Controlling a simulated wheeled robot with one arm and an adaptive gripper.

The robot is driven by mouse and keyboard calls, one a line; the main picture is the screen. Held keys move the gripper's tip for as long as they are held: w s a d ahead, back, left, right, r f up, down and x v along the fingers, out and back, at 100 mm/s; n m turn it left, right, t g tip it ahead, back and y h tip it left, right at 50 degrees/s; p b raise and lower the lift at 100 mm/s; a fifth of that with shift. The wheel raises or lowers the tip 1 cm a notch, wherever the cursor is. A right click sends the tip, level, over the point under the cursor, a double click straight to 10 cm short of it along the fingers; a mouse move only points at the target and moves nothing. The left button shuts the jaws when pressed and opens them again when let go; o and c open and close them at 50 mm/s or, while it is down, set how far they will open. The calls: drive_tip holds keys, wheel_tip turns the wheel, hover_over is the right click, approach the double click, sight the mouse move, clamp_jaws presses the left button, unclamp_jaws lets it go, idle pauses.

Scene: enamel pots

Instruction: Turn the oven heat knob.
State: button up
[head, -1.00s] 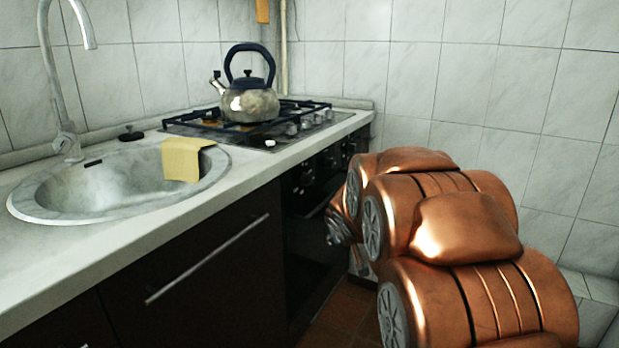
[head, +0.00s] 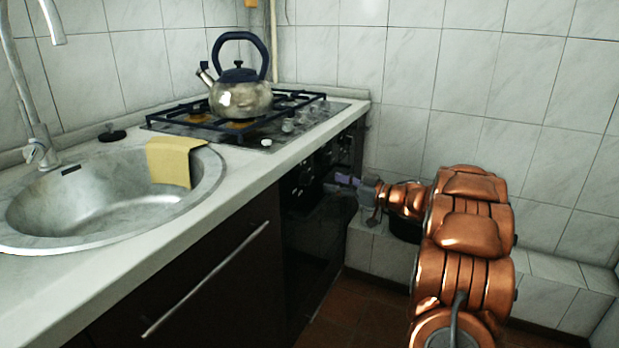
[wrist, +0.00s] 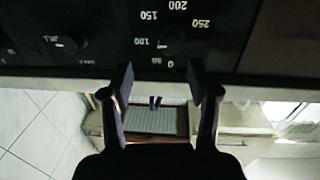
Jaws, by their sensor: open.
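The oven heat knob (wrist: 173,42) is dark and hard to make out on the black oven panel (wrist: 105,30). Upside-down white temperature numbers ring it in the wrist view. My gripper (wrist: 160,76) is open and empty, its two fingers pointing at the panel, with the knob showing just beyond and between the fingertips. I see no contact with the knob. In the head view my gripper (head: 346,181) is close to the front of the oven (head: 308,225), below the counter edge. The single knobs are too dark to tell apart there.
Another knob (wrist: 68,44) sits left of the heat knob in the wrist view. A kettle (head: 241,98) stands on the hob (head: 285,125) above the oven. The sink (head: 105,205) with a yellow cloth (head: 172,160) is to the left. The tiled wall (head: 480,95) is behind my arm.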

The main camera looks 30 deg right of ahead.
sight(310, 181)
drive_tip(key=shift+y, duration=0.6)
drive_tip(key=shift+s+a+f+b+x, duration=0.15)
drive_tip(key=shift+b+x, duration=0.2)
drive_tip(key=shift+x, duration=0.8)
drive_tip(key=shift+s+a+f+b+x, duration=0.15)
drive_tip(key=shift+b+x, duration=0.25)
drive_tip(key=shift+x, duration=0.7)
drive_tip(key=shift+a+f+b+x, duration=0.1)
drive_tip(key=shift+a+b+x, duration=0.2)
drive_tip(key=shift+x, duration=0.85)
drive_tip(key=shift+d, duration=0.15)
drive_tip(key=shift+c, duration=0.3)
clamp_jaws()
